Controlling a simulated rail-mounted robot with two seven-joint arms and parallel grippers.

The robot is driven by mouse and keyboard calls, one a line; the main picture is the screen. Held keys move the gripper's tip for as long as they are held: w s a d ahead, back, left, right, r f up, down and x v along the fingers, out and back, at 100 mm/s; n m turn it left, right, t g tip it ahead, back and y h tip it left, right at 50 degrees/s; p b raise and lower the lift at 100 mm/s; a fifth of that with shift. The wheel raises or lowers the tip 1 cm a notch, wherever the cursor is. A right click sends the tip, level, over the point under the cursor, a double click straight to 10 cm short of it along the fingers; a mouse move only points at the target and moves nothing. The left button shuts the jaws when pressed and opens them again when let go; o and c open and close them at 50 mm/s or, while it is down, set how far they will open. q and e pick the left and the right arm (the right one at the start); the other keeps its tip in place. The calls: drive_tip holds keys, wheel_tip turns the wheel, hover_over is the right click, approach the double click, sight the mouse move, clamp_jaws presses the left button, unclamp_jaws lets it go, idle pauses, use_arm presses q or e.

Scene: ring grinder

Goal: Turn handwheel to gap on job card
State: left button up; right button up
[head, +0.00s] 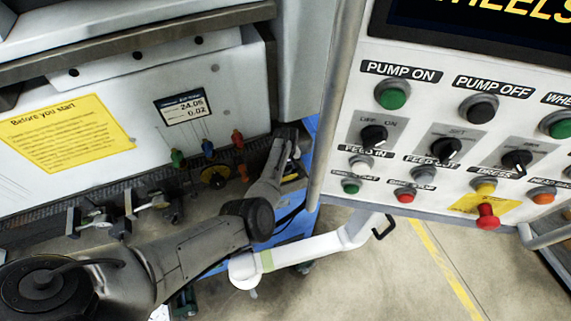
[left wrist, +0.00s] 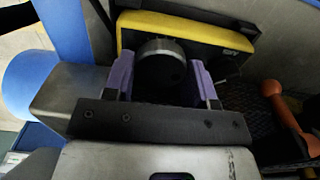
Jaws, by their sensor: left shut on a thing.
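In the left wrist view, the purple-padded fingers of my left gripper (left wrist: 162,77) are shut on a round dark knob with a silver rim (left wrist: 160,50). The knob sits in front of a yellow-topped housing (left wrist: 185,30); I cannot tell for certain whether it is the handwheel. In the head view my left arm reaches to the lower edge of the machine, beside the control panel; its fingertips cannot be made out there. A small dark-framed card or display (head: 183,106) on the machine front appears to read 24.05 and 0.02. My right gripper is not in view.
A control panel (head: 400,185) with buttons and switches hangs at the right. A yellow "Before you start" sheet (head: 66,133) is on the machine front. Several valves and fittings, including a black wheel (head: 214,176), line its lower edge. An orange lever (left wrist: 285,110) is at the right of the wrist view.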

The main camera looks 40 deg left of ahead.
use_arm(q)
drive_tip(key=n, duration=0.4)
drive_tip(key=shift+s+n, duration=0.1)
drive_tip(key=shift+n, duration=0.2)
drive_tip(key=n, duration=0.4)
drive_tip(key=shift+f+n, duration=0.1)
drive_tip(key=shift+n, duration=0.2)
drive_tip(key=n, duration=0.5)
drive_tip(key=shift+s+n+b, duration=0.1)
drive_tip(key=shift+n+b, duration=0.2)
drive_tip(key=shift+n, duration=2.1)
drive_tip(key=o, duration=0.9)
drive_tip(key=shift+r, duration=0.2)
